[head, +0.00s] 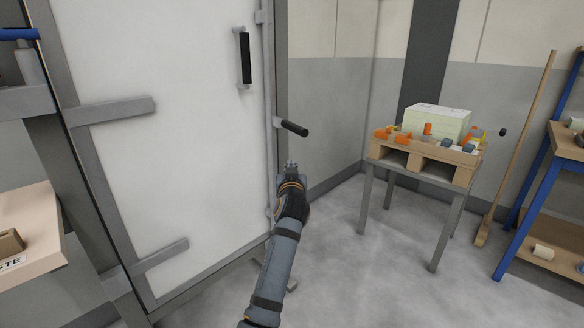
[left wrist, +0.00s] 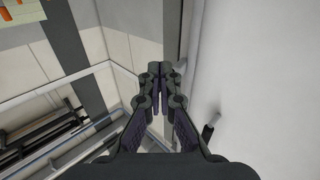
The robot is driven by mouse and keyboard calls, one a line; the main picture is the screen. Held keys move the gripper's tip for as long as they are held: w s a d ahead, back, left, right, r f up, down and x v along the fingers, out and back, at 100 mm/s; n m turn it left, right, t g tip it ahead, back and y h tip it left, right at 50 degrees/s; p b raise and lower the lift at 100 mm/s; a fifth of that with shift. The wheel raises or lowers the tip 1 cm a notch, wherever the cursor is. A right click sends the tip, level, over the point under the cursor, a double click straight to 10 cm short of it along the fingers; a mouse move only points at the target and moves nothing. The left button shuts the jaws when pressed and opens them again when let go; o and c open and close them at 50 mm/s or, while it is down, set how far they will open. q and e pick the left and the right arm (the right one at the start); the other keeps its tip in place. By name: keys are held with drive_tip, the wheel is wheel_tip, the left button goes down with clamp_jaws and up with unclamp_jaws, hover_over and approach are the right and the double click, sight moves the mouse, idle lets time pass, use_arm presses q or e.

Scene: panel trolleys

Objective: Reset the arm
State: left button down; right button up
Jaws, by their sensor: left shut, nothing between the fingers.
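My left gripper (head: 291,164) is at the middle of the head view, at the end of my grey and black arm. It is in front of the right edge of a large white door panel (head: 170,150). In the left wrist view its fingers (left wrist: 158,72) are together with nothing between them. A black lever handle (head: 292,128) on the door's latch rod is just above the gripper in the head view. They look apart, though the depth gap is hard to judge. My right gripper is in neither view.
A black vertical grip (head: 245,58) is higher on the door. A grey-legged table (head: 398,183) at right bears a wooden pallet (head: 425,159) with a pale block and orange parts. A broom (head: 517,147) leans beside a blue-framed rack (head: 527,217). Grey floor (head: 345,270) right of my arm is clear.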

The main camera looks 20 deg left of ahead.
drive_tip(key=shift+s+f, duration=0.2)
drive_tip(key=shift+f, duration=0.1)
